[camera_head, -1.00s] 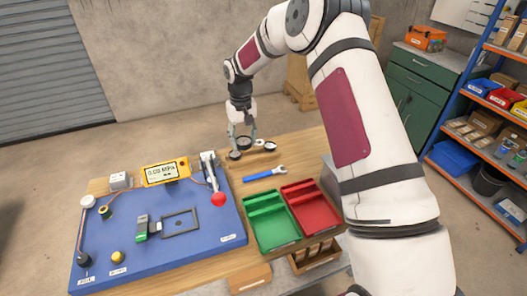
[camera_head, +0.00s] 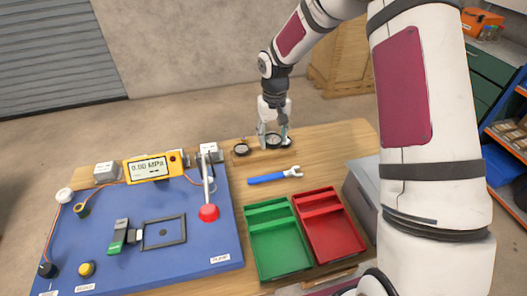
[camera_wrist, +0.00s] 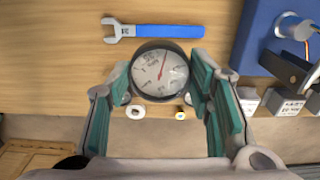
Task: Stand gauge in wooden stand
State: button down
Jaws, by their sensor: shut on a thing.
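My gripper (camera_head: 272,138) is shut on a round gauge (camera_wrist: 160,72) with a white dial, dark rim and red needle. In the wrist view the dial faces the camera between the green-padded fingers (camera_wrist: 166,100). In the head view the held gauge is at the back of the table, partly covered by the fingers. A dark round gauge (camera_head: 241,150) is to its left, and another dark round shape (camera_head: 286,143) shows close at its right. The low wooden stand (camera_head: 262,156) blends with the tabletop. I cannot tell whether the held gauge touches it.
A blue wrench (camera_head: 275,175) lies in front of the gripper. The blue panel (camera_head: 200,250) with its red-knobbed lever (camera_head: 208,212) is at the left. Green (camera_head: 280,250) and red (camera_head: 335,235) trays are in front. Bare wood lies right of the wrench.

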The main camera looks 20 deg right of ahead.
aim_at(267, 147)
jog(key=f+n+b, duration=0.2)
jog(key=a+f+n+b, duration=0.1)
jog(key=f+n+b, duration=0.1)
jog(key=a+f+n+b, duration=0.1)
jog(key=f+n+b, duration=0.1)
jog(key=shift+s+f+n, duration=0.1)
jog(key=shift+s+n, duration=0.25)
jog(key=shift+n, duration=0.05)
jog(key=a+f+n+b, duration=0.1)
jog(key=n, duration=0.5)
jog(key=a+f+n+b, duration=0.1)
jog(key=a+n+b, duration=0.1)
jog(key=n, duration=0.4)
jog(key=a+n+b, duration=0.1)
jog(key=n, duration=0.5)
jog(key=shift+s+a+f+b, duration=0.3)
jog(key=shift+a+f+b, duration=0.05)
jog(key=shift+a+f, duration=0.05)
jog(key=w+d, duration=0.2)
jog(key=w, duration=0.2)
jog(key=w+d+f, duration=0.1)
jog(key=w+d, duration=0.1)
jog(key=w, duration=0.3)
jog(key=w+d, duration=0.3)
jog(key=w, duration=0.1)
jog(key=shift+w+f, duration=0.2)
jog(key=shift+w, duration=0.15)
jog(key=shift+w+f, duration=0.15)
jog(key=shift+w, duration=0.05)
jog(key=shift+f, duration=1.6)
